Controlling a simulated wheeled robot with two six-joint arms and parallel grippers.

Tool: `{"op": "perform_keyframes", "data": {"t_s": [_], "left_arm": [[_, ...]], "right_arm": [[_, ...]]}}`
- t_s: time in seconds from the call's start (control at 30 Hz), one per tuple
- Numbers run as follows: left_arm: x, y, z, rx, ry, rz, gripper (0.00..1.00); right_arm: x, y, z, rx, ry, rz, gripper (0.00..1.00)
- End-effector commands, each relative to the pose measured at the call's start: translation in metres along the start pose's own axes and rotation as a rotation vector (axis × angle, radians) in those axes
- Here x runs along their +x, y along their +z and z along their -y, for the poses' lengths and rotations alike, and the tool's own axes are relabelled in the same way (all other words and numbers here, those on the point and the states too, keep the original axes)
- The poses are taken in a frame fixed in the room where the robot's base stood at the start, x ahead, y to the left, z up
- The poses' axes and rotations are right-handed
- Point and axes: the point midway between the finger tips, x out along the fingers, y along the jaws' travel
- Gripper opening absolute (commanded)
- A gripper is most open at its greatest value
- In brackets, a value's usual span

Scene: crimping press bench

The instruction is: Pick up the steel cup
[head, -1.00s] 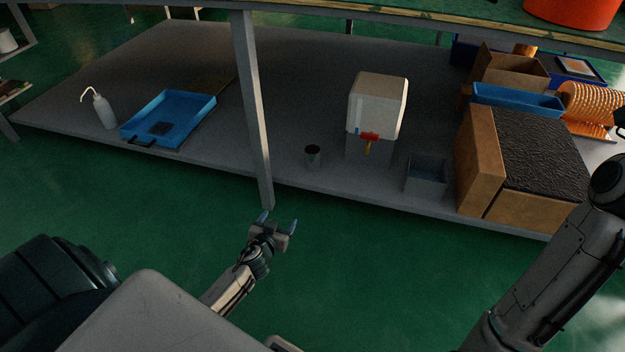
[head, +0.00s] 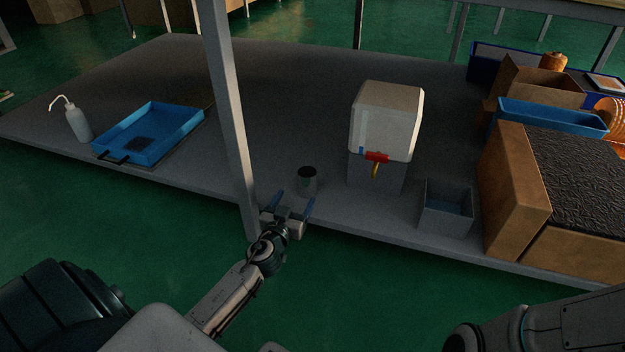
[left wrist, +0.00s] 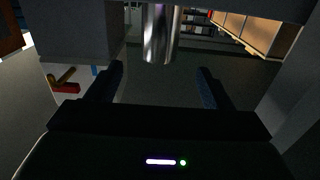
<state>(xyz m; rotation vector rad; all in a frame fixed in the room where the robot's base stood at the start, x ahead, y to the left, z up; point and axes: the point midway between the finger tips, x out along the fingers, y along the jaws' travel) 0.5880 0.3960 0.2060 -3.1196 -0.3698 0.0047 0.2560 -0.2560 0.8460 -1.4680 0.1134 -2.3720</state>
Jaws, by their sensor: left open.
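The steel cup (head: 307,182) stands upright near the front edge of the low grey shelf, left of the white water container. My left gripper (head: 293,202) is open and empty, at the shelf's front edge just short of the cup. In the left wrist view the shiny cup (left wrist: 160,38) shows ahead, roughly centred between the two blue fingers of the open gripper (left wrist: 161,71). The fingers are not around it. My right gripper is out of view; only part of my right arm shows at the lower right.
A grey post (head: 228,120) rises close left of my left gripper. The white container (head: 388,115) with a red tap sits right of the cup, then a grey bin (head: 446,208) and a cardboard box (head: 512,190). A blue tray (head: 165,140) and wash bottle (head: 78,122) stand left.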

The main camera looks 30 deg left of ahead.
Motion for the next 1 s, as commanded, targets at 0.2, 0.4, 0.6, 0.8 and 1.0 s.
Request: {"op": "perform_keyframes", "data": {"t_s": [0.2,0.4,0.6,0.8,1.0], "left_arm": [[0.032,-0.002,0.0,-0.001,-0.001,-0.003,0.74],[0.053,-0.001,0.0,-0.001,0.0,-0.001,0.74],[0.072,-0.006,-0.001,-0.002,-0.001,-0.003,0.74],[0.1,-0.007,-0.001,-0.002,0.0,-0.002,0.74],[0.107,-0.007,-0.001,-0.001,0.0,-0.001,0.74]], "right_arm": [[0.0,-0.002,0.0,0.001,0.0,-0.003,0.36],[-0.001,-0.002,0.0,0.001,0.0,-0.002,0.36],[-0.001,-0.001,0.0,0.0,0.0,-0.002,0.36],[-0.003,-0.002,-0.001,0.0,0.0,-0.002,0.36],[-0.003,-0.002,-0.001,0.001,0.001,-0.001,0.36]]}}
